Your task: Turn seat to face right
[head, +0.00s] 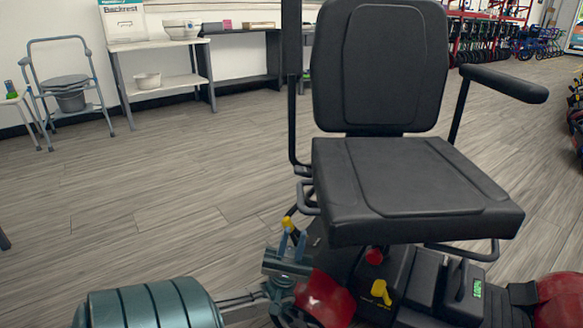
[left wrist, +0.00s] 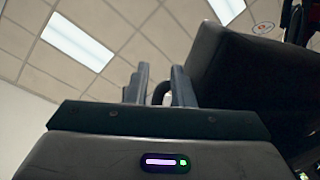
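The scooter's black seat (head: 415,185) faces toward me and slightly right. Its backrest (head: 382,65) stands behind it. The right-hand armrest (head: 505,82) is level and the left-hand one (head: 291,70) points up. A yellow-tipped lever (head: 288,223) shows below the seat's left side. My left gripper (head: 292,239) is just below that tip, fingers up and apart; contact is unclear. In the left wrist view the fingers (left wrist: 158,85) are apart with a dark curved bar between or behind them, and the dark seat (left wrist: 250,85) is close on the right. My right gripper is not visible.
A commode chair (head: 70,85) and a shelf table (head: 160,85) stand at the back left. More scooters line the right edge. The left floor is clear.

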